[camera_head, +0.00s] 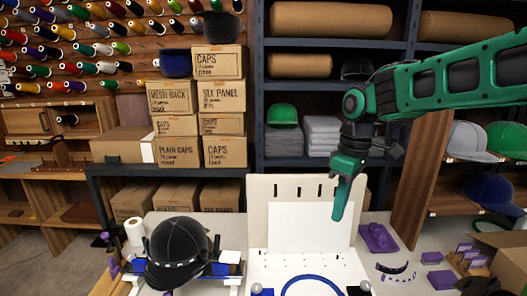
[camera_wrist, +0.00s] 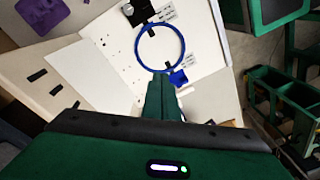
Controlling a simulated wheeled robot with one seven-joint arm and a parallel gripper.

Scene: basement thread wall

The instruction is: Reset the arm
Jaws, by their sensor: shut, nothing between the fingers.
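My green arm reaches in from the right in the head view. My gripper (camera_head: 341,205) points down in front of the white upright panel (camera_head: 286,222) and above the worktable. Its fingers are together with nothing between them, and they also show closed in the wrist view (camera_wrist: 162,82). A blue ring (camera_wrist: 183,47) lies on the white board beyond the fingertips in the wrist view. In the head view the blue ring (camera_head: 312,280) is at the bottom edge, partly cut off.
A black cap (camera_head: 178,250) sits on a stand at the left of the table. A purple block (camera_head: 377,237) lies at the right. Shelves with caps and cardboard boxes (camera_head: 218,62) stand behind. The air left of my gripper is clear.

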